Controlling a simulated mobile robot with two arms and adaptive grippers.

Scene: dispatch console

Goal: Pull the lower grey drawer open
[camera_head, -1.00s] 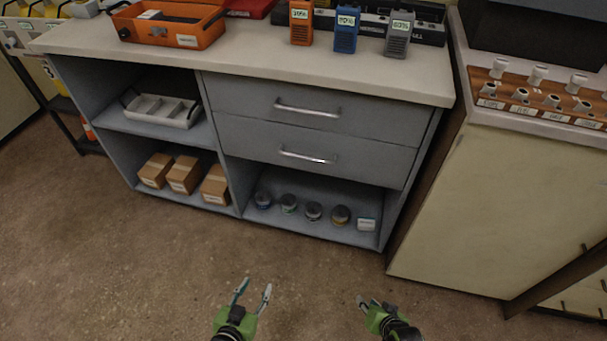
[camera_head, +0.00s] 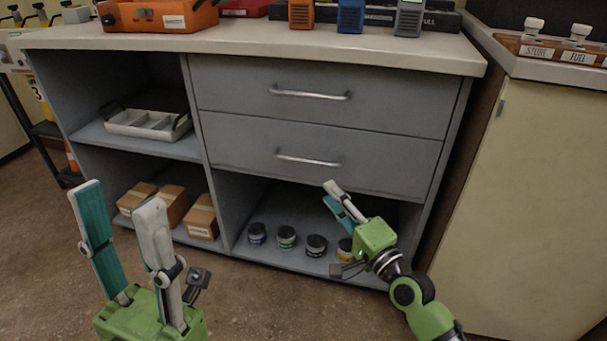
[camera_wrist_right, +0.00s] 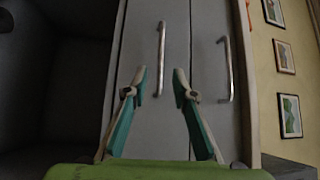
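The lower grey drawer (camera_head: 370,170) is shut below the upper grey drawer, with a silver bar handle (camera_head: 308,160) across its front. In the right wrist view, turned sideways, the lower handle (camera_wrist_right: 161,58) is just ahead of the fingertips. My right gripper (camera_head: 331,192) is open and empty, below and slightly right of the lower handle in the head view. In the right wrist view its fingers (camera_wrist_right: 160,78) stand apart, and the handle lies between their lines, not touched. My left gripper (camera_head: 118,197) is open and empty, low at the left, in front of the cabinet.
The upper drawer (camera_head: 400,100) is shut; its handle also shows in the right wrist view (camera_wrist_right: 227,68). Under the drawers an open shelf holds several small jars (camera_head: 286,238). Left compartments hold a white tray (camera_head: 148,122) and cardboard boxes (camera_head: 170,205). A cream cabinet (camera_head: 540,190) stands right.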

